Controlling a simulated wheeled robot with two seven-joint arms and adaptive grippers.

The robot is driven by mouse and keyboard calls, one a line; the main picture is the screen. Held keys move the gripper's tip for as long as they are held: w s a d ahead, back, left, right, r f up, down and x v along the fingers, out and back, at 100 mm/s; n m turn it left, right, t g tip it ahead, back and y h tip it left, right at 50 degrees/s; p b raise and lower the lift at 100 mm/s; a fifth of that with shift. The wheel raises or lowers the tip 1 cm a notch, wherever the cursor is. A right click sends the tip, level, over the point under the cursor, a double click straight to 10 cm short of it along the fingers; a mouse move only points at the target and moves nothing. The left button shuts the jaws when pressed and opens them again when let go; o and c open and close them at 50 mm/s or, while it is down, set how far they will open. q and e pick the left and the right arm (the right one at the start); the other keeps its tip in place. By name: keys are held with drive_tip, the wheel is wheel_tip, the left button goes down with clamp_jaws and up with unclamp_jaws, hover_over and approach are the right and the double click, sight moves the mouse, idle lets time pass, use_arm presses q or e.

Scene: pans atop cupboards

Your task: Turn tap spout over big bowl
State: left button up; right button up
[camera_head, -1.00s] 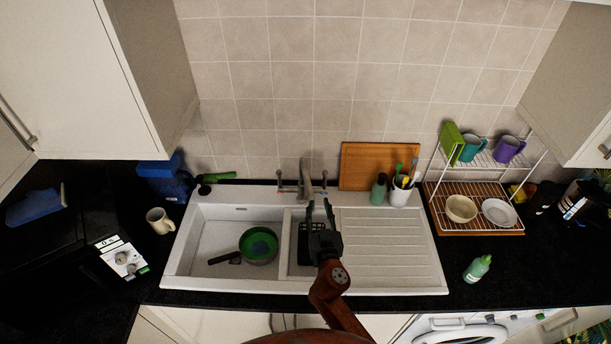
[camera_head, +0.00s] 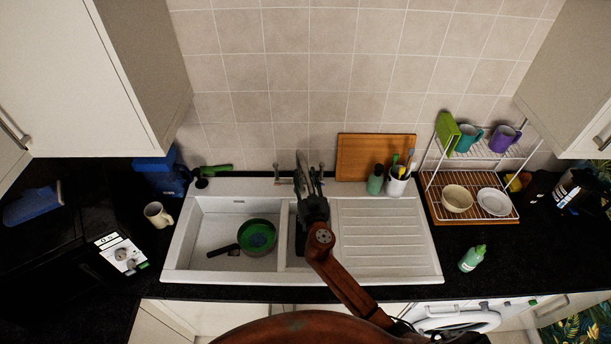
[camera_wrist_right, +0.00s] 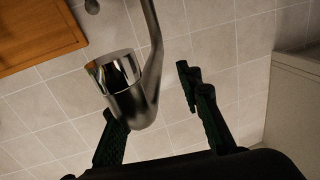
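The metal tap (camera_head: 299,170) stands at the back of the white sink, behind the divider between the basins. In the right wrist view its curved spout (camera_wrist_right: 143,95) is large and close. My right gripper (camera_head: 309,172) is at the tap, over the small right basin, and partly hides the tap and that basin. In the wrist view its dark green fingers are spread apart, with the spout between or just in front of them; contact cannot be told. The big left bowl (camera_head: 211,220) of the sink holds a green pan (camera_head: 257,238) with a dark handle. My left gripper is not in view.
A dish rack (camera_head: 470,212) is further right. A green brush-like item (camera_head: 214,170) lies behind the left bowl. The drainer (camera_head: 385,240) is clear.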

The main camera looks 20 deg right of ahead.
drive_tip(key=shift+w, duration=0.1)
clamp_jaws()
idle(0.6)
